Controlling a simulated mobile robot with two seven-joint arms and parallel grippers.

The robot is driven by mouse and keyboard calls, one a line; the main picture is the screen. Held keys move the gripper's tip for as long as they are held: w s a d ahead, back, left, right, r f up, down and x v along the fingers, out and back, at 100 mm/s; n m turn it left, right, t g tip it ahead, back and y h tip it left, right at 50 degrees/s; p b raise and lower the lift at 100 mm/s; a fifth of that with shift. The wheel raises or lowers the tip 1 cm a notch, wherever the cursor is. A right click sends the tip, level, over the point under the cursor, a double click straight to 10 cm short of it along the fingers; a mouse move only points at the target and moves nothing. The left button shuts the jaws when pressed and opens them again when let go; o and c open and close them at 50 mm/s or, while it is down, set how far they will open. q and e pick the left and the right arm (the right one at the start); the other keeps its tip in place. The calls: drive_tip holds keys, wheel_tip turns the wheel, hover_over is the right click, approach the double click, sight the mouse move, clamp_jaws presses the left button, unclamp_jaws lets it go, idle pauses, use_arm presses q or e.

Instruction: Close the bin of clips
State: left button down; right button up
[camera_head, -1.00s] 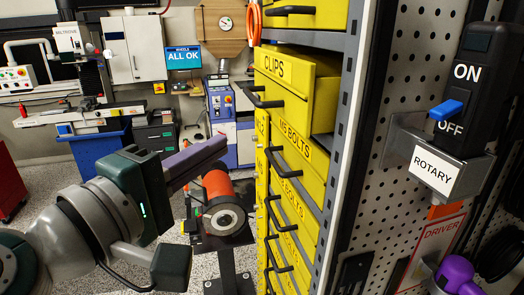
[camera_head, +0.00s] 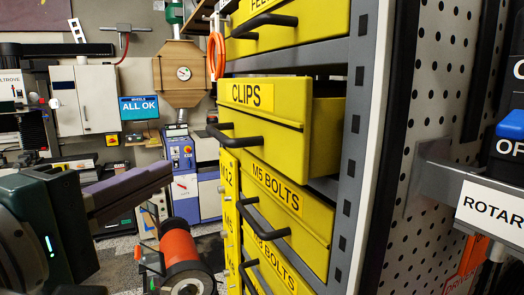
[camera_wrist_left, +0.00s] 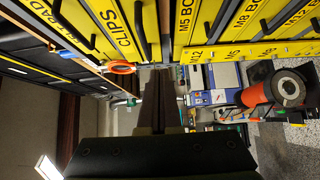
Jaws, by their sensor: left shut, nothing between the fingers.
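The yellow bin labelled CLIPS (camera_head: 270,115) stands pulled out from the rack in the head view, its side wall showing and its front beyond the bins below. A black bar handle (camera_head: 235,135) crosses its front. The bin also shows at the top of the left wrist view (camera_wrist_left: 108,22). My left gripper (camera_head: 165,174) is shut and empty. Its fingers point right, to the left of the bin's front and a little lower in the picture, apart from it. The fingers (camera_wrist_left: 161,90) also show in the left wrist view. My right gripper is out of view.
Bins labelled M5 BOLTS (camera_head: 285,200) and others lie below, with protruding handles. A pegboard panel (camera_head: 425,120) with a ROTARY switch holder stands right. An orange and black machine (camera_head: 178,248) stands below my left gripper. An orange ring (camera_head: 216,55) hangs by the rack.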

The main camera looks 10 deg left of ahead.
use_arm(q)
drive_tip(key=w+d+p, duration=0.4)
drive_tip(key=w+d, duration=0.1)
drive_tip(key=w, duration=0.5)
drive_tip(key=shift+w, duration=0.2)
drive_tip(key=shift+w+d+b, duration=0.7)
drive_tip(key=shift+w+d, duration=0.05)
drive_tip(key=shift+d, duration=0.35)
drive_tip(key=shift+a+r, duration=0.1)
drive_tip(key=shift+a, duration=0.05)
